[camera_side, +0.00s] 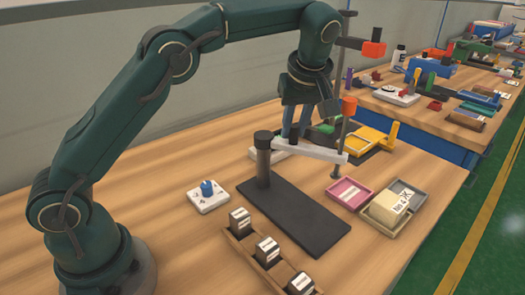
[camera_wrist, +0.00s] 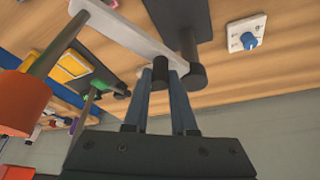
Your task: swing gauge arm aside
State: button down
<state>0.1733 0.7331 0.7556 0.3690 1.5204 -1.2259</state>
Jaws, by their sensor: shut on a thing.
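The gauge arm (camera_side: 318,151) is a white bar running from a dark upright post (camera_side: 263,160) on a dark base plate (camera_side: 300,218). A thin rod with an orange top (camera_side: 348,106) and a dark foot (camera_side: 336,174) stands at its outer end. The bar also shows in the wrist view (camera_wrist: 125,32), with the orange top (camera_wrist: 22,103) at left. My gripper (camera_side: 291,134) is over the bar, near the post. In the wrist view, my fingers (camera_wrist: 160,72) are shut on a short dark peg (camera_wrist: 162,66) on the bar.
A wooden rack (camera_side: 240,252) of dark blocks is in front. A white box with a blue knob (camera_side: 207,190) stands left. A yellow frame (camera_side: 366,136) lies behind.

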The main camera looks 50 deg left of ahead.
jog(key=shift+w+a+n, duration=0.15)
jog(key=shift+w+n, duration=0.1)
jog(key=shift+n, duration=0.15)
dwell(0.3)
jog(key=c, duration=0.7)
grip_release()
jog(key=shift+r, duration=0.15)
jog(key=shift+d+r, duration=0.2)
jog(key=shift+r, duration=0.2)
jog(key=s+d, duration=0.1)
jog(key=d, duration=0.2)
jog(key=s+d, duration=0.2)
jog(key=d, duration=0.2)
jog(key=s+d, duration=0.2)
jog(key=d, duration=0.2)
jog(key=shift+s, duration=0.15)
jog(key=shift+c, duration=0.2)
